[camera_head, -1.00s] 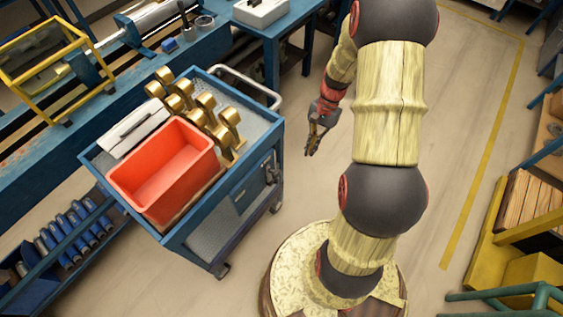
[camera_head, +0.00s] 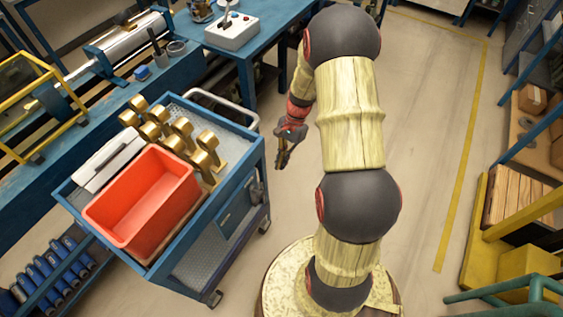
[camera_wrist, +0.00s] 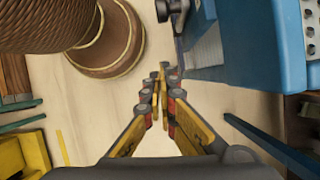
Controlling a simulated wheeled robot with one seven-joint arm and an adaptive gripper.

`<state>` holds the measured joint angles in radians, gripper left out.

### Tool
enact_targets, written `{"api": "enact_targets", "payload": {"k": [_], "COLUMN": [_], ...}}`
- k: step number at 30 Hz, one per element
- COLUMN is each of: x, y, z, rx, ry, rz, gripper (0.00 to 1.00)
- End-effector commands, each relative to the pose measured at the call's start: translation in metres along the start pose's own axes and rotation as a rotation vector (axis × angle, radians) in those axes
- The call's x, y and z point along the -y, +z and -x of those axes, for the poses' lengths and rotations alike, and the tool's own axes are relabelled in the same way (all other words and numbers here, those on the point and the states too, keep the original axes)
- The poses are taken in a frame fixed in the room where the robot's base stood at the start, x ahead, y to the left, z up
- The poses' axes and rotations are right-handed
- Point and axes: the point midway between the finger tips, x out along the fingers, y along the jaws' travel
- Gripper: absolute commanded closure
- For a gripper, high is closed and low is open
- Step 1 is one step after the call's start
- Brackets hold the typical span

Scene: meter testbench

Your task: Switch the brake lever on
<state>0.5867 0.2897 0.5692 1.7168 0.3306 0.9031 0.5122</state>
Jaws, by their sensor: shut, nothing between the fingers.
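A pale control box (camera_head: 233,31) stands on the blue bench at the top of the head view. An upright lever (camera_head: 227,13) with a dark handle rises from it, beside small coloured buttons; I cannot tell for certain that this is the brake lever, or its setting. My gripper (camera_head: 282,162) hangs pointing down over open floor, right of the blue cart and well away from the box. In the wrist view my gripper (camera_wrist: 161,75) has its yellow and dark fingers together and holds nothing. The lever does not show in the wrist view.
The blue cart (camera_head: 231,215) stands left of my arm, carrying a red bin (camera_head: 140,200), several brass parts (camera_head: 180,135) and a white case (camera_head: 108,160). A bench with a metal cylinder (camera_head: 125,40) and yellow frame lies left. Floor (camera_head: 420,120) is clear to the right.

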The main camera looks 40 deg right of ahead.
Motion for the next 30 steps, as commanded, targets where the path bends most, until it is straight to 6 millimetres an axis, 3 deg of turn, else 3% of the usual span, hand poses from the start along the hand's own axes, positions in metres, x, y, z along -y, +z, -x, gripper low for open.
{"api": "enact_targets", "payload": {"k": [1,9,18,30], "x": [0.0,0.0,0.0,0.0], "y": [-0.001,-0.001,0.034,0.039], "z": [-0.014,-0.067,-0.072,-0.072], "rx": [0.002,0.001,-0.001,-0.001], "ry": [0.003,0.002,0.0,0.0], "rz": [0.001,0.002,0.002,0.001], "gripper": [1.0,1.0,1.0,1.0]}}
